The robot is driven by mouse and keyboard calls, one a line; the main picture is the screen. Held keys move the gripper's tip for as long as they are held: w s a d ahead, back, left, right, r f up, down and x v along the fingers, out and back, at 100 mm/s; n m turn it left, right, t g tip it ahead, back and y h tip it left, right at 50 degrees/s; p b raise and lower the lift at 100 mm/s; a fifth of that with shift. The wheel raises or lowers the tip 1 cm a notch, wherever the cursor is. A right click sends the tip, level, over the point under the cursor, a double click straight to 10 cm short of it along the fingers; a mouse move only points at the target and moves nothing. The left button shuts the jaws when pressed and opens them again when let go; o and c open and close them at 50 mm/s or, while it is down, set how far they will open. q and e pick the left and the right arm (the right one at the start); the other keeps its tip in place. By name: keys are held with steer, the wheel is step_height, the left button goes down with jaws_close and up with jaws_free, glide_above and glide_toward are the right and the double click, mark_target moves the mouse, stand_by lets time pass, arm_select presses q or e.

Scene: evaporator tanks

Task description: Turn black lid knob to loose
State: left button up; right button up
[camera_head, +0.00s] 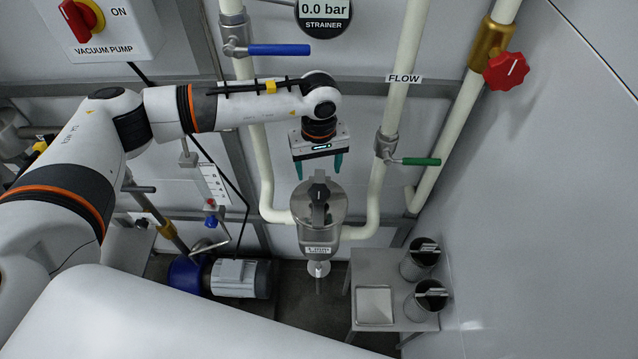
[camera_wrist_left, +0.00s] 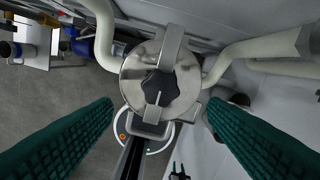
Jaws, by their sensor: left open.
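The black lid knob (camera_wrist_left: 160,87) is a star-shaped knob with a pale mark, on a bar across the round metal lid of the strainer (camera_wrist_left: 133,72). In the head view the knob (camera_head: 319,192) sits on top of the strainer pot (camera_head: 336,207), below my left gripper. My left gripper (camera_head: 319,174) points down above the lid, its two green fingers apart and empty. In the left wrist view its fingers (camera_wrist_left: 165,135) stand wide on either side of the lid, and the knob lies between and beyond them. My right gripper is not clearly seen in the head view.
Pale pipes with a blue-handled valve (camera_head: 280,50) and a green-handled valve (camera_head: 420,161) flank the strainer. A red knob (camera_head: 506,70) is at upper right. A small table (camera_head: 365,268) with a tray (camera_head: 374,305) and two metal pots stands at lower right. A pump (camera_head: 240,278) is on the floor.

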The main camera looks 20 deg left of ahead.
mark_target(319, 191)
arm_select(q)
step_height(319, 191, down, 7)
steer(key=p, duration=0.3)
steer(key=shift+f, duration=0.75)
